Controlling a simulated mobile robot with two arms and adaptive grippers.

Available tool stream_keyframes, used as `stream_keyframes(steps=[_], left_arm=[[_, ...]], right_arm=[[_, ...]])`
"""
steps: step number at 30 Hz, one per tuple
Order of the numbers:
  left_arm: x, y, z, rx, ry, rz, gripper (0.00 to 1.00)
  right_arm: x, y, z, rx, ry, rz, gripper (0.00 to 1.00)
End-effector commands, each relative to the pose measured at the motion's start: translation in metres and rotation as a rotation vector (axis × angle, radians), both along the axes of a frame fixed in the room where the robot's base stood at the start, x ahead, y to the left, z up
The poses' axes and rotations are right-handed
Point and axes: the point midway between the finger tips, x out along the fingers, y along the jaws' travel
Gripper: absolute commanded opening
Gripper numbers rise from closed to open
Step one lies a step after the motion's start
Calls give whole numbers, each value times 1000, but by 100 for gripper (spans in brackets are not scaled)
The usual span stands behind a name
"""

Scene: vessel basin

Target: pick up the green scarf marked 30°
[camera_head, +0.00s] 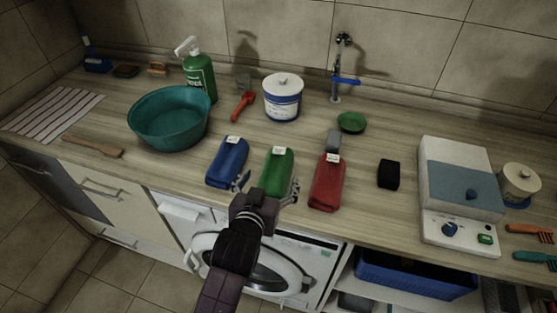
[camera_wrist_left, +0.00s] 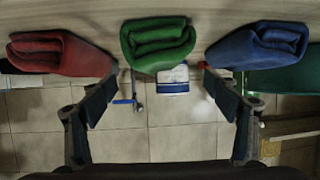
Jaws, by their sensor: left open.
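The green scarf (camera_head: 277,170) is a folded bundle with a small white tag, lying on the worktop between the blue scarf (camera_head: 228,162) and the red scarf (camera_head: 327,184). The tag writing is too small to read. My left gripper (camera_head: 266,187) is open and empty at the front end of the green scarf, fingers spread to either side. In the left wrist view the green scarf (camera_wrist_left: 158,43) shows beyond and between the fingertips (camera_wrist_left: 158,84), with the red scarf (camera_wrist_left: 60,52) left and the blue scarf (camera_wrist_left: 258,46) right. My right gripper is not in view.
A teal basin (camera_head: 170,120) stands left of the scarves. A black block (camera_head: 388,174) and a white-and-blue appliance (camera_head: 458,190) stand right. A white canister (camera_head: 283,98), red spoon (camera_head: 242,105) and green dish (camera_head: 351,122) lie behind. A washing machine (camera_head: 305,258) is below the counter edge.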

Motion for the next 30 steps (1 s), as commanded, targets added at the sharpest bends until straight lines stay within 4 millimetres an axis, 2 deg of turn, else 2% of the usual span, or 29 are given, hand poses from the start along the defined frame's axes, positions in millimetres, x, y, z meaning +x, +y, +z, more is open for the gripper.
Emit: stream_keyframes(steps=[5,14,21,25,30], left_arm=[[15,-3,-6,1,0,0,81],[33,-6,-15,2,2,1,81],[57,-12,-29,2,0,-1,81],[64,-13,-33,1,1,0,81],[66,-13,-35,0,0,0,81]], right_arm=[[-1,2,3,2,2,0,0],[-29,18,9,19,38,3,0],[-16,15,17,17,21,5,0],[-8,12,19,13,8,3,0],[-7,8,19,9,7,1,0]])
